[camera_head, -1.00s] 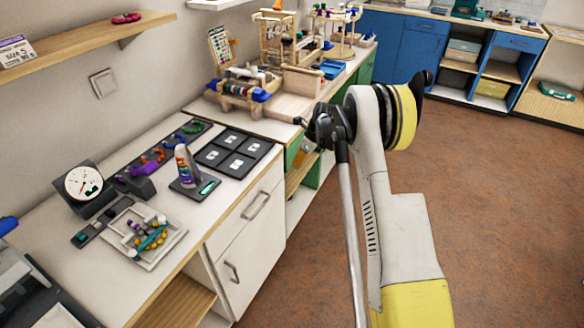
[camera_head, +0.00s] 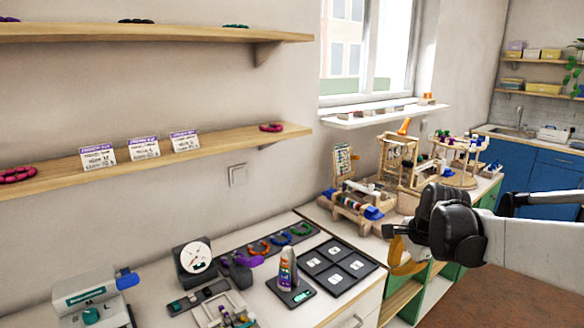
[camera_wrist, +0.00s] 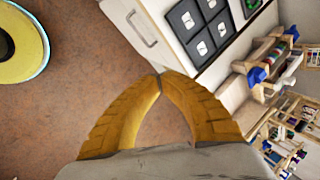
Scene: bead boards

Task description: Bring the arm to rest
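My gripper (camera_head: 408,262) shows at the right of the head view, its yellow fingers hanging below the dark wrist. My arm (camera_head: 535,245) reaches in from the right edge, roughly level. In the wrist view my gripper's two curved yellow fingers (camera_wrist: 158,76) meet at their tips, with nothing between them. The gripper is in front of the counter, over the floor side, and appears apart from everything.
A dark panel (camera_head: 336,288) with several square pads lies on the white counter. A bottle (camera_head: 287,268), a dial gauge (camera_head: 195,256) and wooden frames (camera_head: 400,160) stand along it. Wall shelves (camera_head: 220,140) are at left. Brown floor (camera_wrist: 60,110) lies below the gripper.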

